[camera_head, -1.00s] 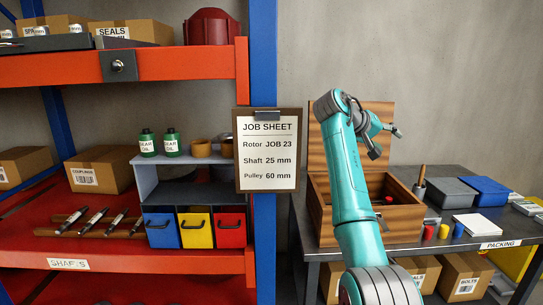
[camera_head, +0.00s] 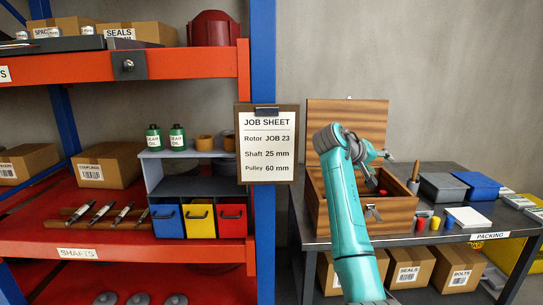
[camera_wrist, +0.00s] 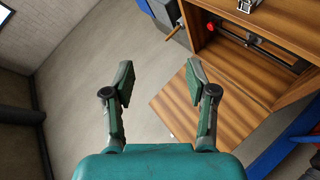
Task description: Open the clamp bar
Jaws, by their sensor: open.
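A wooden box (camera_head: 340,218) stands on the grey bench with its lid (camera_head: 345,125) raised at the back. Inside is a small red knob (camera_head: 382,192); in the wrist view the red knob (camera_wrist: 210,28) sits near a dark bar (camera_wrist: 245,42) lying along the box. I cannot tell whether this is the clamp bar. A metal latch (camera_head: 373,212) shows on the box front. My gripper (camera_head: 387,155) is above the box, apart from it. In the wrist view its fingers (camera_wrist: 160,83) are spread with nothing between them. My arm hides part of the box.
A red shelf (camera_head: 100,240) behind a blue post is at the left. A job sheet (camera_head: 267,150) hangs on the post. Grey and blue cases (camera_head: 470,186) and small coloured pieces (camera_head: 435,223) lie on the bench right of the box. Cartons (camera_head: 410,268) are below.

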